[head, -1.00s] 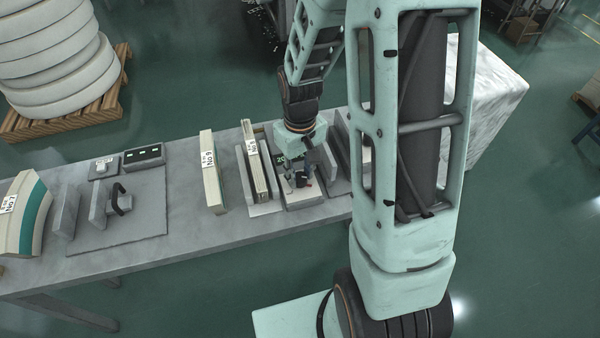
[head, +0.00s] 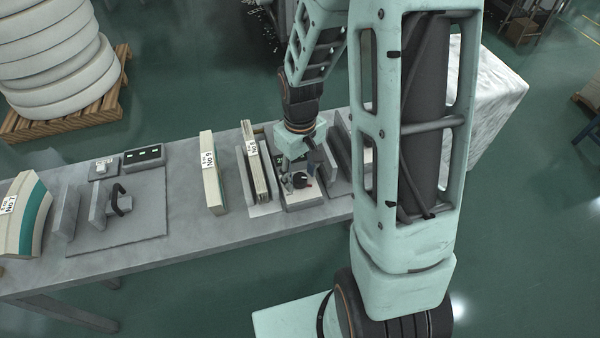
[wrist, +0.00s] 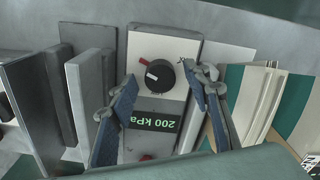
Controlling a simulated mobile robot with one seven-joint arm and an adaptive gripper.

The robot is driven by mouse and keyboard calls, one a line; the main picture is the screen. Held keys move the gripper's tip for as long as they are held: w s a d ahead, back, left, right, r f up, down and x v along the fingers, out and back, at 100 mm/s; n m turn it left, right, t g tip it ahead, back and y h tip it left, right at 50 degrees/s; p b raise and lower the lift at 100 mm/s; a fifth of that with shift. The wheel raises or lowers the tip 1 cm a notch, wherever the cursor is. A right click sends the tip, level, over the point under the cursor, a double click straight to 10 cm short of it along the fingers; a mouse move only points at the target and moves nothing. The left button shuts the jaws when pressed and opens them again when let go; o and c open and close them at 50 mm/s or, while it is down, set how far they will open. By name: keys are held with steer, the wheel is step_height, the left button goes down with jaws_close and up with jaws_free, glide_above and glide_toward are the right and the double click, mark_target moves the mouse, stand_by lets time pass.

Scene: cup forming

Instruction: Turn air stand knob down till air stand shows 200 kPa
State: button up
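The air stand (wrist: 180,50) fills the middle of the wrist view, and its pale box (head: 305,199) is on the bench in the head view. Its round black knob (wrist: 161,76) has a white pointer mark, with a small red mark beside it on the face. The display (wrist: 154,122) reads 200 kPa in green, upside down in the wrist view; the arm hides it in the head view. My gripper (wrist: 163,85) is open, with blue finger pads on either side of the knob and apart from it. It is above the stand in the head view (head: 299,167).
Grey upright plates (wrist: 92,95) stand close beside the air stand. Pale and green boards (head: 257,170) stand on its other side. Bare bench (head: 187,190) lies between that board and the grey plate.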

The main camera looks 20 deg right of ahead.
mark_target(300, 177)
step_height(300, 177, up, 12)
stand_by(0.6)
stand_by(0.5)
